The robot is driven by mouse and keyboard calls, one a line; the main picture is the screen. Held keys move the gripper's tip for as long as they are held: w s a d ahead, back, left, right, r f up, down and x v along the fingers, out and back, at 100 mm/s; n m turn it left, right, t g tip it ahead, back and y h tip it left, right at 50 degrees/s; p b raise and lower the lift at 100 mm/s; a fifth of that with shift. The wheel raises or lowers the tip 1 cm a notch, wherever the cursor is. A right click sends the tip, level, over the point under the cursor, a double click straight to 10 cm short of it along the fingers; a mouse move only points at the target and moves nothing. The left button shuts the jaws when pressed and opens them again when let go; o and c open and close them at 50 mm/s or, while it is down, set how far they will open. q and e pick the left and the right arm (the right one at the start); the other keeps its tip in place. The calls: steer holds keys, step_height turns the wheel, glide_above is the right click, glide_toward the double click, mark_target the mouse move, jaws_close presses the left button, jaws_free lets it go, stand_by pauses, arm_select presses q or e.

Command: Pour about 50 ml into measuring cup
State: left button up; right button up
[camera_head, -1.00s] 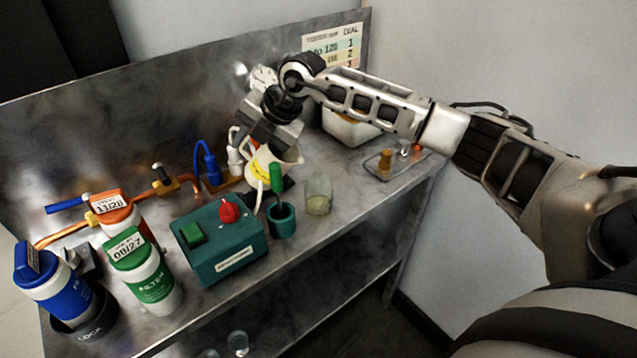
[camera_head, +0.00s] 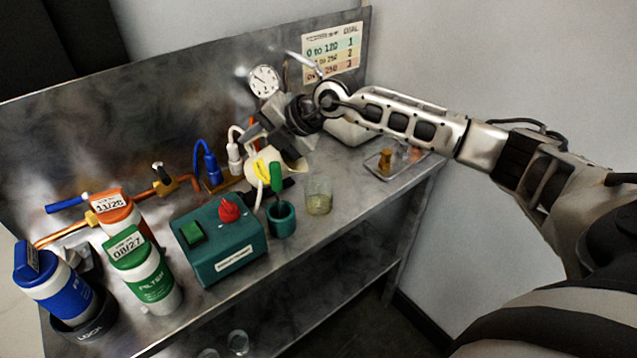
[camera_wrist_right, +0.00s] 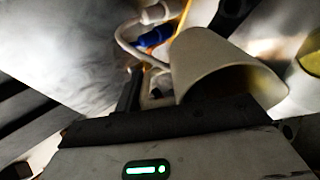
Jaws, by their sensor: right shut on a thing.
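A cream jug with a yellow band (camera_head: 262,172) is in my right gripper (camera_head: 284,150), close to the clear measuring cup (camera_head: 319,197). In the right wrist view the jug (camera_wrist_right: 215,68) shows as a pale, tilted body with its wide mouth toward the lower right. The measuring cup stands upright on the metal bench, just right of the jug, with a little yellowish content low in it. Whether liquid is flowing cannot be seen. The gripper's fingers partly hide the jug. My left gripper is not in view.
A teal box with a red knob (camera_head: 226,243) and a teal holder with a green-handled tool (camera_head: 281,218) stand in front of the jug. A pressure gauge (camera_head: 265,81) is behind. A small tray (camera_head: 384,168) lies at the right.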

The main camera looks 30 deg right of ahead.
arm_select(q)
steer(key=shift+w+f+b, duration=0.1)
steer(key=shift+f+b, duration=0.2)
steer(key=shift+b, duration=0.15)
arm_select(e)
steer(key=shift+d+r+t, duration=0.1)
steer(key=shift+r+t, duration=0.2)
arm_select(q)
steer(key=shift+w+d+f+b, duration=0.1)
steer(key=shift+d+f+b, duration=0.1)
steer(key=shift+b, duration=0.35)
arm_select(e)
steer(key=shift+s+r+y, duration=0.1)
steer(key=shift+s+y, duration=0.05)
steer(key=shift+y, duration=0.25)
steer(key=shift+d, duration=0.1)
arm_select(q)
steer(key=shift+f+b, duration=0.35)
steer(key=shift+b, duration=0.25)
arm_select(e)
steer(key=shift+s+r+t, duration=0.1)
steer(key=shift+r+t, duration=0.05)
steer(key=shift+t, duration=0.15)
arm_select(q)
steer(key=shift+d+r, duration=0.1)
arm_select(e)
steer(key=shift+r, duration=0.2)
